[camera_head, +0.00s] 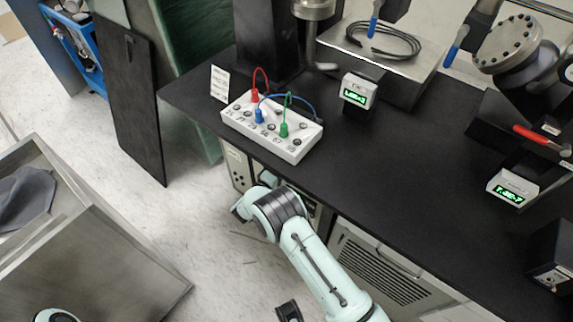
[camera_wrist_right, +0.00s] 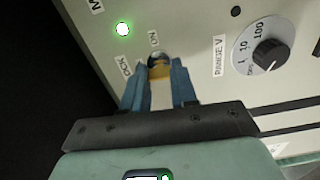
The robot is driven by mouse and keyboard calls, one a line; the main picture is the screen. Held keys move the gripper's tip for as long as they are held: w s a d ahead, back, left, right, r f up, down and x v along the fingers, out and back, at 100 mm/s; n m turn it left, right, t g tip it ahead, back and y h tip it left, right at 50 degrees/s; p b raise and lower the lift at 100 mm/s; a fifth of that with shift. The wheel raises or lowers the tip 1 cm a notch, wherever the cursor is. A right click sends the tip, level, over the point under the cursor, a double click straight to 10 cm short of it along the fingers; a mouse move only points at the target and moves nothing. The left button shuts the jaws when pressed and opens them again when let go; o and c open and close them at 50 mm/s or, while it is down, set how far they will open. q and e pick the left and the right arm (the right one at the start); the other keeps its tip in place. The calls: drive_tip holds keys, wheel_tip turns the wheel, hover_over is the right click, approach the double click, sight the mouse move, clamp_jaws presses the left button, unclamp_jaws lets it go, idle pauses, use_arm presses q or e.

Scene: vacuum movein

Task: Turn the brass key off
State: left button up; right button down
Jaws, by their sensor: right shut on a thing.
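The brass key (camera_wrist_right: 160,72) sits in a round lock on a pale panel (camera_wrist_right: 195,25) in the right wrist view. Labels reading ON and LOCK are beside the lock. My right gripper (camera_wrist_right: 160,82) has its blue fingers on either side of the key and is shut on it. Its fingers and the key's own bow hide part of the lock. In the head view my right arm reaches to the front of a unit (camera_head: 237,165) under the bench; the key and fingertips are hidden there. My left gripper is not clearly in view.
A lit green lamp (camera_wrist_right: 122,29) and a black range knob (camera_wrist_right: 268,53) are on the panel near the key. Above, the black bench (camera_head: 390,170) carries a white terminal box (camera_head: 297,150) with coloured leads. A metal cart (camera_head: 110,265) stands left, with open floor between.

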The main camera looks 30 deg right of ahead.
drive_tip(key=shift+s+f+n, duration=0.1)
drive_tip(key=shift+n, duration=0.3)
drive_tip(key=c, duration=0.9)
unclamp_jaws()
drive_tip(key=v, duration=1.3)
drive_tip(key=shift+a, duration=0.25)
